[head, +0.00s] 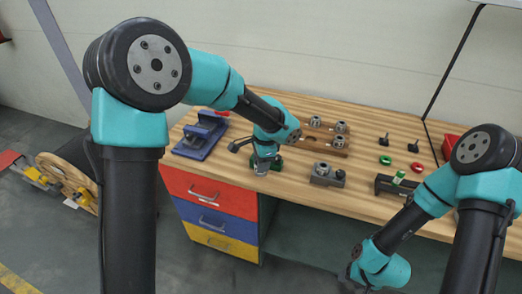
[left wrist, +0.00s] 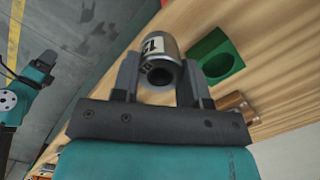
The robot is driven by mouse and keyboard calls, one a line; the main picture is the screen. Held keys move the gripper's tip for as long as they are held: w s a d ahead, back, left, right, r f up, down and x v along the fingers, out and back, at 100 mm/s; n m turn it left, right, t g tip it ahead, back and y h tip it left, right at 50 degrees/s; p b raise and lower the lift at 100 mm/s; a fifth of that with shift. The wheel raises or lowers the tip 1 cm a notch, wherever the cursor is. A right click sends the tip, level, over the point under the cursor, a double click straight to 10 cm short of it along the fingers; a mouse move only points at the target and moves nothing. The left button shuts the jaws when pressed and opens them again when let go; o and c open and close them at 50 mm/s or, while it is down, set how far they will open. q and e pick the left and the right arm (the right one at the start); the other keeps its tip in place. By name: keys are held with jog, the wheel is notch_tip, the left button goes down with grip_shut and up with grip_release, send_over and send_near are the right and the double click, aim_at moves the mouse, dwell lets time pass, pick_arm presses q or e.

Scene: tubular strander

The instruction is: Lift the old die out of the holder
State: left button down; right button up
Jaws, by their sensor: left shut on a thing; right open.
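My left gripper (head: 262,168) is shut on a silver, hollow, cylindrical die (left wrist: 160,62) with a white label bearing dark marks, not clearly readable. In the left wrist view the die sits between both fingers. A green block (left wrist: 215,57) with a dark recess is right beside it; the block also shows in the head view (head: 277,163), partly hidden by the gripper. A grey metal block (head: 327,175) with a round fitting, possibly the holder, stands to the right. My right gripper (head: 350,278) is low in front of the table, small and dark there; it is open.
A wooden rack (head: 322,140) with several metal dies is behind. A blue vise-like fixture (head: 202,136) stands at left. A dark bracket (head: 392,187) with a green-and-white piece, red and green rings and small black tools are at right. Coloured drawers (head: 214,210) are below.

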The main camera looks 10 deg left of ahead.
pick_arm(q)
jog(key=s, duration=0.2)
jog(key=s+d, duration=0.1)
jog(key=s, duration=0.2)
jog(key=shift+s+d+r, duration=0.15)
jog(key=shift+s+r, duration=0.15)
jog(key=shift+s, duration=0.05)
jog(key=shift+w, duration=0.1)
